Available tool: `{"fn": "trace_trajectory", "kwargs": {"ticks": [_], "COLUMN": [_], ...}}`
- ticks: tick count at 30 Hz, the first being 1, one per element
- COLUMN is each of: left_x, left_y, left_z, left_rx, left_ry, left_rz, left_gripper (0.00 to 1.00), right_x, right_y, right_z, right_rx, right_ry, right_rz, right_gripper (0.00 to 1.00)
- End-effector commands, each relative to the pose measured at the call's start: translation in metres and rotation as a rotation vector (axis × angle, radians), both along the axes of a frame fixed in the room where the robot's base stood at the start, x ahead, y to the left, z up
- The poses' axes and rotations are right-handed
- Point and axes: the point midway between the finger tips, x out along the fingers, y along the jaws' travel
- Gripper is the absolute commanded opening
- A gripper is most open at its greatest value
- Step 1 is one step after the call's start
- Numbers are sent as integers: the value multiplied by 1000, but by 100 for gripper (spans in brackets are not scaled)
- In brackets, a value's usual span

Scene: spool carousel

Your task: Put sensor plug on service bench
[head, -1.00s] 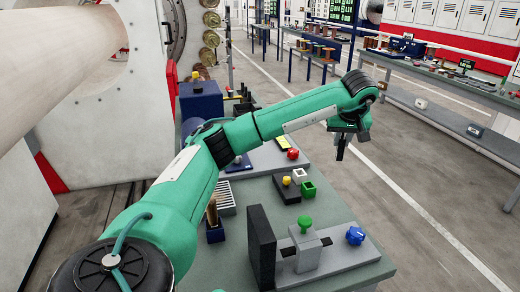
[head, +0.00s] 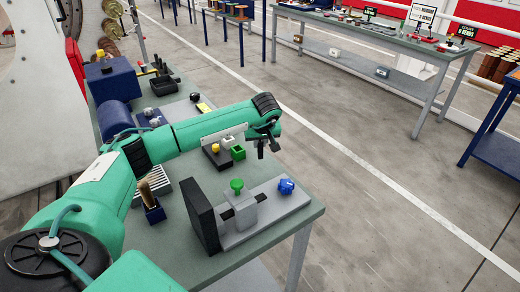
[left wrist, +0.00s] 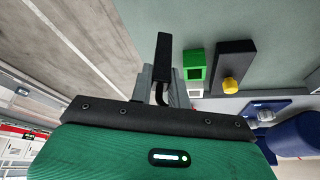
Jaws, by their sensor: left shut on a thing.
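In the left wrist view a black finger-like piece (left wrist: 163,57) and a thin bent dark piece show at the gripper. I see no sensor plug elsewhere for certain. No label shows which bench is the service bench. My right gripper is not in view.
A grey fixture with a black upright plate (head: 202,215), a green knob (head: 236,185) and a blue knob (head: 286,186) stands on the bench's near end. A green box (head: 238,152) sits behind it. A long bench (head: 400,40) stands at the back. Open floor lies right.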

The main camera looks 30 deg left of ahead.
Motion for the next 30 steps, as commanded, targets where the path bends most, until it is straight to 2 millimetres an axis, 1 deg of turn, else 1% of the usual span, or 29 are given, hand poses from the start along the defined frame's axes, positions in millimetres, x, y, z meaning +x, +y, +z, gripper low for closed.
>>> {"fn": "trace_trajectory", "kwargs": {"ticks": [6, 9, 16, 20, 21, 23, 24, 30], "left_x": [-1, -1, 0, 0, 0, 0, 0, 0], "left_y": [-1, 0, 0, 0, 0, 0, 0, 0], "left_z": [-29, -40, -41, -46, -44, -44, -44, -43], "left_rx": [0, -1, 0, 0, 0, 0, 0, 0], "left_ry": [5, 4, 2, 2, 2, 2, 2, 2], "left_rz": [-1, 0, -1, -1, -1, -1, -1, -1], "left_gripper": [0, 0, 0, 0, 25, 37, 39, 39], "right_x": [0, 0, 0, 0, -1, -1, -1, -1], "right_y": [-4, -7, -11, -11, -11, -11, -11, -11], "right_z": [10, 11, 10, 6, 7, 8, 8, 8], "right_rx": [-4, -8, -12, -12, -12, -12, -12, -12], "right_ry": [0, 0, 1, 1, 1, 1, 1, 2], "right_rz": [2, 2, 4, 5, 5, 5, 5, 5], "right_gripper": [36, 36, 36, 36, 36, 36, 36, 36]}}
